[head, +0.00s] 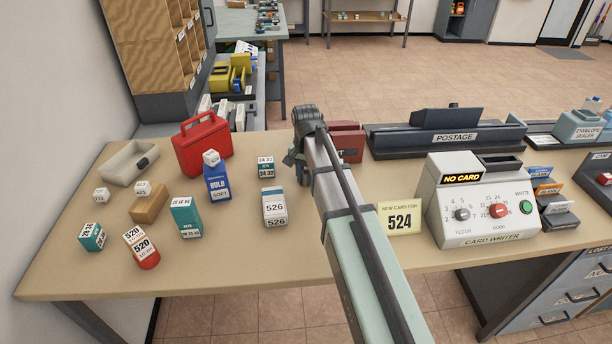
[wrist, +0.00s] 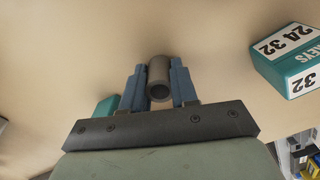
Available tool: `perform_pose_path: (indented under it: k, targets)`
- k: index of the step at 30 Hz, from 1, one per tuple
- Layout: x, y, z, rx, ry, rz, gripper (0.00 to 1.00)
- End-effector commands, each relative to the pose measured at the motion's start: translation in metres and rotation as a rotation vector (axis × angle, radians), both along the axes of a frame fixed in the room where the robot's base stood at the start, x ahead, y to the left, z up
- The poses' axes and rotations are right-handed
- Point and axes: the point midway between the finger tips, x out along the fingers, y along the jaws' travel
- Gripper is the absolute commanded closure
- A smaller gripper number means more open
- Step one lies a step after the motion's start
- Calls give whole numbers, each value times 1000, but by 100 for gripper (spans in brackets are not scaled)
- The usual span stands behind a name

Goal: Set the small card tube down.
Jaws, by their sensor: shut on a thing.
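The small card tube (wrist: 157,82) is a short, dark grey hollow cylinder with its open end facing the wrist camera. My gripper (wrist: 157,68) is shut on it, with one blue finger on each side. In the head view my gripper (head: 294,160) is over the back middle of the table (head: 330,260), between a teal box and a dark red box. I cannot make out the tube in the head view; my gripper hides it. I cannot tell whether the tube touches the tabletop.
A teal box marked 24 32 (head: 265,168) stands just left of my gripper; a teal keys box shows in the wrist view (wrist: 290,60). The dark red box (head: 347,142) is close on the right. A 526 box (head: 274,208) stands in front. Bare tabletop lies around the tube.

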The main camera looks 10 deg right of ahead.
Motion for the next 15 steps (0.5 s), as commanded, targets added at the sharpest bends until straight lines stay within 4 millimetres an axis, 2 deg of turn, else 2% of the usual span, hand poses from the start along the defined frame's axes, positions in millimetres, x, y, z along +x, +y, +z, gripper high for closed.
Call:
perform_pose_path:
  k: [9,10,15]
  targets:
    - [0,0,-3,0,0,0,100]
    - [0,0,-3,0,0,0,69]
    - [0,0,-3,0,0,0,53]
